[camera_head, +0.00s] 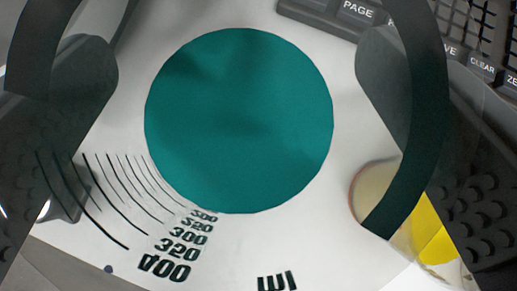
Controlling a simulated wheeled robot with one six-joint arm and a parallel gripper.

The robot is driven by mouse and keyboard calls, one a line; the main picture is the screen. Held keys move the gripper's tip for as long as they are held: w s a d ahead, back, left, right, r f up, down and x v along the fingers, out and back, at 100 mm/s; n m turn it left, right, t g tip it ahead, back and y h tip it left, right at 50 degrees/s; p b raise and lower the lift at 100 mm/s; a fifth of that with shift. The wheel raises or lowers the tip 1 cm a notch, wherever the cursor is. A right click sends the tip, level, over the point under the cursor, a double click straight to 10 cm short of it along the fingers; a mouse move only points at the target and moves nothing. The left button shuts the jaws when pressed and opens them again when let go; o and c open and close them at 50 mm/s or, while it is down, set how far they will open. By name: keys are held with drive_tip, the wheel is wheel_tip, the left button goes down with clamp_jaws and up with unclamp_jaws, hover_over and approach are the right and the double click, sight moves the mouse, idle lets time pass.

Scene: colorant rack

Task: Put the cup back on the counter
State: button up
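The cup (180,248) is clear, with black graduation lines and numbers such as 400, 350 and 300 on its wall. I look down into it, and a flat teal disc, which looks like liquid, fills its middle. My gripper (238,68) has one dark finger at the left and one at the right of the cup. Some graduation lines show over the left finger, and the fingers look closed on the cup's sides. Dark curved bands cross both fingers. The gap between the cup's base and what lies below cannot be judged.
A keypad (358,12) with black keys, among them PAGE and CLEAR, lies at the top right. A yellow area inside a pale round shape (432,235) shows at the lower right, partly behind the right finger. A pale surface surrounds the teal disc.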

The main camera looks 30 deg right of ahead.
sight(245, 170)
drive_tip(key=shift+f, duration=4.55)
drive_tip(key=shift+f, duration=0.1)
drive_tip(key=o, duration=1.2)
drive_tip(key=shift+c, duration=0.2)
drive_tip(key=v, duration=1.2)
